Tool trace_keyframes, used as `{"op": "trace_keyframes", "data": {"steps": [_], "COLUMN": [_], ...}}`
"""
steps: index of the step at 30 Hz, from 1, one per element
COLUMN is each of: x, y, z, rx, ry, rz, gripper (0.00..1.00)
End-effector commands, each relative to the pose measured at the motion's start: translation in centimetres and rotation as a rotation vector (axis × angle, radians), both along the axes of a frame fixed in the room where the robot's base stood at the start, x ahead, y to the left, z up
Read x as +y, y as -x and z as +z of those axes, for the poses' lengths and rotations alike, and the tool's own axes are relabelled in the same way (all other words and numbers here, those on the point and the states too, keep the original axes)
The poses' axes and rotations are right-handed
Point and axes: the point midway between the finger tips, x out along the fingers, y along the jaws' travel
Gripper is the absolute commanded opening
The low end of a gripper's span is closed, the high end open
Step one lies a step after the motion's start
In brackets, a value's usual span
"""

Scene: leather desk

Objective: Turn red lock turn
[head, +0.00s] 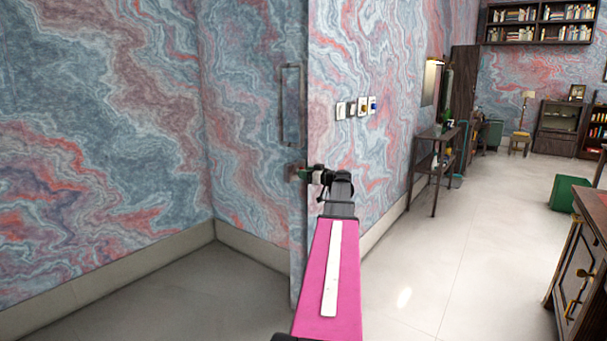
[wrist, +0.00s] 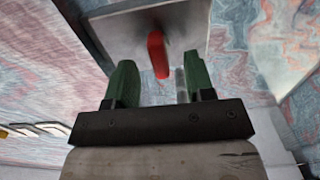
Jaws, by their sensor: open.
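The red lock turn (wrist: 158,55) is a small red lever on a grey metal plate (wrist: 118,28) in the wrist view. My gripper (wrist: 155,80) is open, with a green finger on either side of the red lever's lower end. I cannot tell whether a finger touches it. In the head view my gripper (head: 305,173) is at the edge of the patterned door (head: 298,220), below its long vertical handle (head: 291,105). The red lever is hidden there behind the gripper.
Switches (head: 352,108) are on the wall right of the door. A narrow dark table (head: 437,135) stands along that wall. A wooden cabinet (head: 580,265) is at the right edge, and a green box (head: 570,193) lies beyond it. The floor between is clear.

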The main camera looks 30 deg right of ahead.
Motion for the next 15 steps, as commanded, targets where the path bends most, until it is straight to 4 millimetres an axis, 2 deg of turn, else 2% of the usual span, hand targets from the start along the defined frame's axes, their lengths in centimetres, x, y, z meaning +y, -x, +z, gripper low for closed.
{"op": "trace_keyframes", "data": {"steps": [6,14,15], "x": [0.54,0.62,0.62], "y": [-1.39,-1.46,-1.46], "z": [-0.01,-0.01,-0.01], "rx": [0.0,0.0,0.0], "ry": [0.0,0.0,0.0], "rz": [0.0,0.0,0.0], "gripper": [0.49,0.49,0.46]}}
